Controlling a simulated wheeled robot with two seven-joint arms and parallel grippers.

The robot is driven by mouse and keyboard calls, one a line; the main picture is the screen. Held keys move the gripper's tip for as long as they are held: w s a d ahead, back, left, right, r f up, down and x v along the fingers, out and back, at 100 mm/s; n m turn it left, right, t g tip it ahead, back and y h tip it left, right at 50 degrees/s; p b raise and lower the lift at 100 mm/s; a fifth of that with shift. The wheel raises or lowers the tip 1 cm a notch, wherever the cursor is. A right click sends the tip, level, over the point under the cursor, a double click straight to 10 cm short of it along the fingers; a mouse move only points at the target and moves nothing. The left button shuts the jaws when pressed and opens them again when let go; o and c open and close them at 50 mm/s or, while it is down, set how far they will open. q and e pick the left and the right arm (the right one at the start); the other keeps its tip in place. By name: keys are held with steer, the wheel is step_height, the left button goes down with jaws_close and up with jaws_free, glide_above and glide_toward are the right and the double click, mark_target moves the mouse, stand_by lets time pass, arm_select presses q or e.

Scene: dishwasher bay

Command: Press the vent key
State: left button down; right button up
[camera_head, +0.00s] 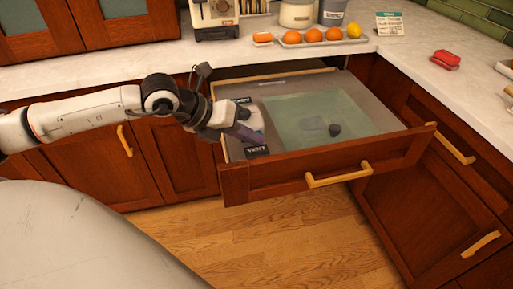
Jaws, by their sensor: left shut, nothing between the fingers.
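The vent key is a dark label plate reading VENT (257,150), at the front left corner of the open drawer's grey top. My left gripper (256,137) reaches in from the left, shut and empty, its fingertips just above and behind this plate. I cannot tell if the fingertips touch it. Another dark label (241,100) lies farther back along the same left strip. A pale part between the two labels is partly hidden by my gripper. My right gripper is not in view.
The wooden drawer (335,168) stands pulled out, with a greenish clear panel (355,108) in its top and a dark item (334,130) by it. On the counter are a tray with oranges and a lemon (354,32), a coffee machine (215,17) and a red item (446,59).

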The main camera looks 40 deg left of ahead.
mark_target(252, 151)
arm_select(q)
steer(key=shift+r+p, duration=1.35)
steer(key=shift+r, duration=1.15)
